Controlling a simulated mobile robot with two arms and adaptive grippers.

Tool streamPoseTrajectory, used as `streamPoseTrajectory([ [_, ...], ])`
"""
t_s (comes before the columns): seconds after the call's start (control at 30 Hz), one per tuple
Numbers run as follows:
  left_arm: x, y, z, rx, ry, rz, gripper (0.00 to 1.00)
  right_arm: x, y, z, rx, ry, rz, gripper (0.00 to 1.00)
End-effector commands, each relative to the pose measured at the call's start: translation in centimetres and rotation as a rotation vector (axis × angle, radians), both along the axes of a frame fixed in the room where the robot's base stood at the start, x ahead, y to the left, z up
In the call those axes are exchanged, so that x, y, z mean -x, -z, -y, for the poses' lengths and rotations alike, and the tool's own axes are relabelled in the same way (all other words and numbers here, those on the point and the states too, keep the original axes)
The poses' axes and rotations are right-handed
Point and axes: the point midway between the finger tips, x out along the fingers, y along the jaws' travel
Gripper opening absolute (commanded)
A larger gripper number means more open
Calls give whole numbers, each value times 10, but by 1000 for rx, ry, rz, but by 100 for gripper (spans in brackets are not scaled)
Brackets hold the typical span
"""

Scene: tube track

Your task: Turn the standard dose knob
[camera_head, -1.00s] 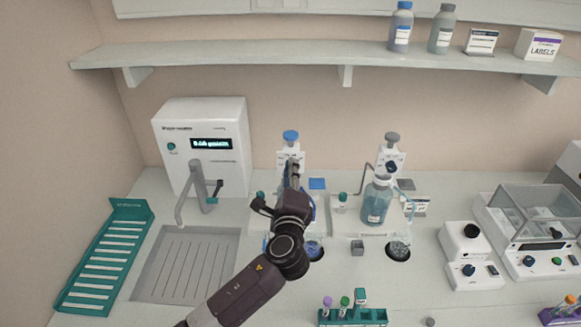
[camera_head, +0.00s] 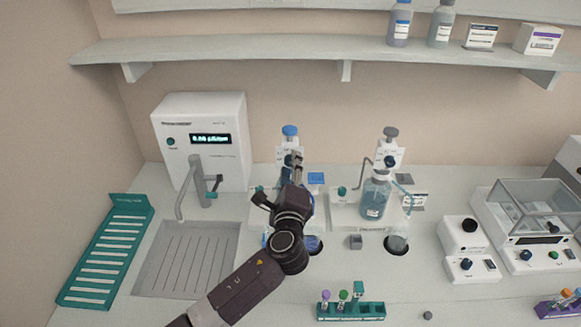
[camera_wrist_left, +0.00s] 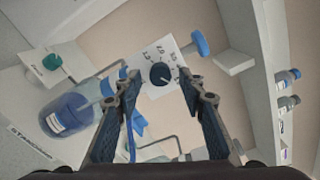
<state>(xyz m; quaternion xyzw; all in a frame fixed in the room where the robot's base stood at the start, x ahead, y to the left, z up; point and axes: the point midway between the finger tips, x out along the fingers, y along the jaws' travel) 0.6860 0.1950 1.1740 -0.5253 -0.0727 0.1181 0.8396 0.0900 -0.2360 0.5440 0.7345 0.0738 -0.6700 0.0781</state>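The standard dose knob (camera_wrist_left: 160,74) is a round dark blue knob on a white dial plate (camera_wrist_left: 155,52) with printed numbers. The plate is on the left, blue-capped dispenser, whose blue cap (camera_head: 290,131) shows in the head view. The dispenser's blue bottle (camera_wrist_left: 68,115) and a base lettered "STANDARD" show in the left wrist view. My left gripper (camera_head: 297,166) is in front of this dispenser and partly hides it. In the left wrist view its fingers (camera_wrist_left: 150,82) are open, with the knob seen between their tips. Whether they touch it cannot be told. My right gripper is not in view.
A second dispenser with a grey cap (camera_head: 390,132) and clear blue bottle (camera_head: 375,198) stands to the right. A blue hose runs by the left finger in the wrist view. A sink (camera_head: 188,258) and tap are at left; a tube rack (camera_head: 350,311) is at the front.

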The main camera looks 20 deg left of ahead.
Motion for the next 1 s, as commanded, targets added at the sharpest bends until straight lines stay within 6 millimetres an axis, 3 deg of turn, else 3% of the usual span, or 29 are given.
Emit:
streamPoseTrajectory([
  [0.27,7,0,2,1,0,0,37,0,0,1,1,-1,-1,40],
  [0.7,90,1,26,2,0,-2,37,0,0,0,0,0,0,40],
  [1.0,115,-1,34,1,0,0,37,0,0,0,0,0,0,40],
])
